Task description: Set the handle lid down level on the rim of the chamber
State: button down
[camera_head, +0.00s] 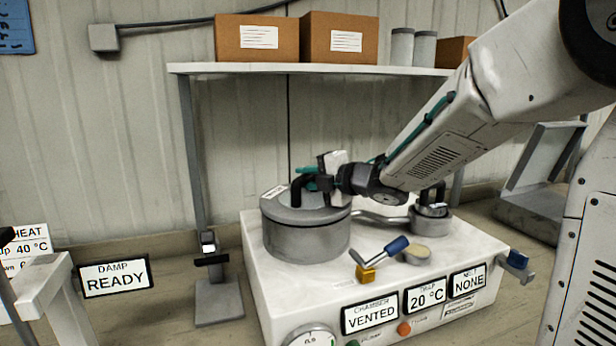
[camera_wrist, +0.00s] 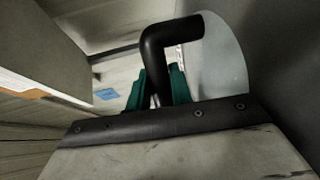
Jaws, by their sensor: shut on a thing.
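The handle lid (camera_head: 283,211) is a round grey lid with a bent black handle, in the head view left of centre. It is on or just above the grey cylindrical chamber (camera_head: 306,243); it looks about level, and I cannot tell whether it fully touches the rim. My gripper (camera_head: 311,178) reaches in from the right and is shut on the handle's upper part. In the wrist view the teal fingertips (camera_wrist: 158,90) are on either side of the black handle (camera_wrist: 180,33). The far side of the rim is hidden.
The chamber stands on a white bench unit (camera_head: 300,283) with signs reading VENTED, 20 °C and NONE. A blue-handled lever (camera_head: 396,245) and a smaller grey pot (camera_head: 430,222) are to the right. A shelf (camera_head: 330,69) with boxes hangs above and behind.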

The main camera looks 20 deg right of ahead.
jog(key=shift+f, duration=0.1)
jog(key=c, duration=1.2)
grip_release()
jog(key=shift+o, duration=0.2)
jog(key=shift+f, duration=0.15)
